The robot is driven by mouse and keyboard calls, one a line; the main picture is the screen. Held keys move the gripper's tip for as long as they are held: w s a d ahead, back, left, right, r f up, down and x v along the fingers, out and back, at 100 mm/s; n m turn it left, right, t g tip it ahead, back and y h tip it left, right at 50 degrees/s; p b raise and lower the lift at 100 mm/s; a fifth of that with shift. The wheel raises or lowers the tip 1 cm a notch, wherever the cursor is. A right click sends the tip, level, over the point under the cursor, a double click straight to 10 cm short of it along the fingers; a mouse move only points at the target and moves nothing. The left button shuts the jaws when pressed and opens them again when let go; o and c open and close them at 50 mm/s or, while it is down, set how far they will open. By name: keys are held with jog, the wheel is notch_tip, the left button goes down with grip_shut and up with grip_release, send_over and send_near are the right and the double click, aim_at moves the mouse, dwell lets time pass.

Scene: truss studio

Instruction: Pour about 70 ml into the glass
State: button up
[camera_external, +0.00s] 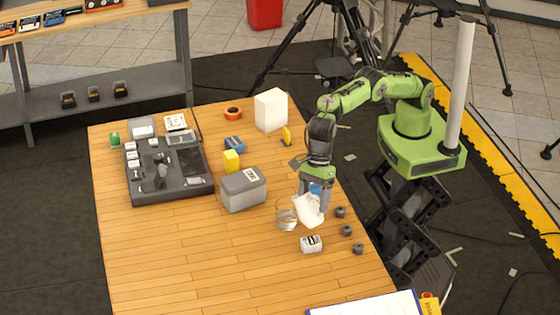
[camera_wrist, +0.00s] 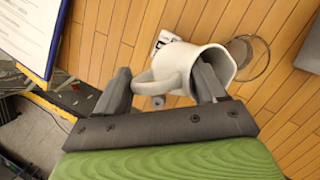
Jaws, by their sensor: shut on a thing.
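A white jug (camera_external: 309,212) is held tilted just above the table, beside the clear glass (camera_external: 286,216). In the wrist view the jug (camera_wrist: 178,66) has its handle between the fingers and its open mouth facing right, toward the glass (camera_wrist: 252,58). My gripper (camera_external: 316,200) is shut on the jug; its fingers (camera_wrist: 160,72) also show in the wrist view. The glass stands upright on the table and looks to hold some clear content, but the level is hard to read. Whether liquid is flowing cannot be told. The jug's inside is mostly hidden.
A grey lidded box (camera_external: 243,190) stands left of the glass. A small white labelled box (camera_external: 311,244) lies in front, with small dark cylinders (camera_external: 347,231) at right. A black console (camera_external: 168,175) is far left. The front left of the wooden table (camera_external: 190,260) is clear.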

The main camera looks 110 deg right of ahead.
jog(key=shift+s+a+f+h+b, duration=0.1)
jog(key=shift+a+f+h+b, duration=0.2)
jog(key=shift+b, duration=0.05)
jog(key=shift+s+a+f+t+h, duration=0.3)
jog(key=shift+a+f+h, duration=0.05)
jog(key=shift+a, duration=0.15)
jog(key=shift+s+a+f+t+h, duration=0.3)
jog(key=shift+a+h, duration=0.05)
jog(key=shift+a, duration=0.1)
jog(key=shift+s+a+f+n+t+h+p, duration=0.2)
jog(key=shift+s+a+f+t+h+p, duration=0.25)
jog(key=shift+a+h+p, duration=0.45)
jog(key=shift+s+a+f+n+t+h+p, duration=0.2)
jog(key=shift+s+a+f+t+h+p, duration=0.3)
jog(key=shift+p, duration=0.7)
jog(key=shift+s+a+f+n+t+h+p, duration=0.25)
jog(key=shift+a+t+h+p, duration=0.3)
jog(key=shift+h+p, duration=0.45)
